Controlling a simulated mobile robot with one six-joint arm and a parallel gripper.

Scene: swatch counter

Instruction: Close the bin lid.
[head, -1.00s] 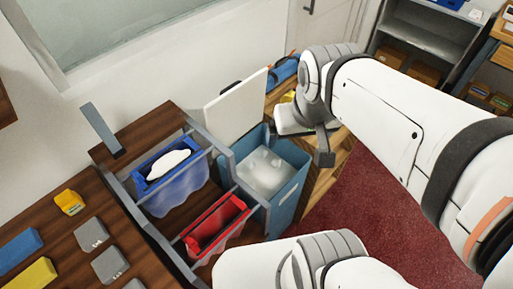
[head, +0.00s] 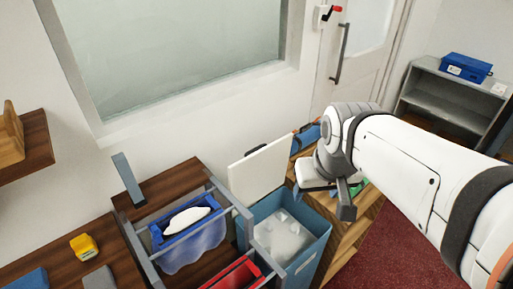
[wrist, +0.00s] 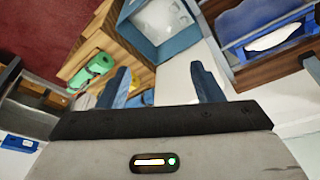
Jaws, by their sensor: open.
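The blue bin (head: 318,250) stands to the right of the dark wooden cart, with pale crumpled contents inside; its rim also shows at the top of the wrist view (wrist: 176,47). Its white lid (head: 258,174) is open, standing up and leaning back at the wall side of the bin. In the wrist view, a white panel that looks like the lid (wrist: 182,76) lies between and beyond the fingers. My gripper (wrist: 163,86) is open and empty. In the head view my gripper (head: 345,205) hangs right of the lid, above the wooden shelf unit, apart from lid and bin.
The cart's grey rails hold a blue tray (head: 160,240) with a white item and a red tray (head: 235,275), left of the bin. A wooden unit (head: 352,235) with a green roll (wrist: 93,69) stands right of it. Red carpet (head: 400,250) is clear.

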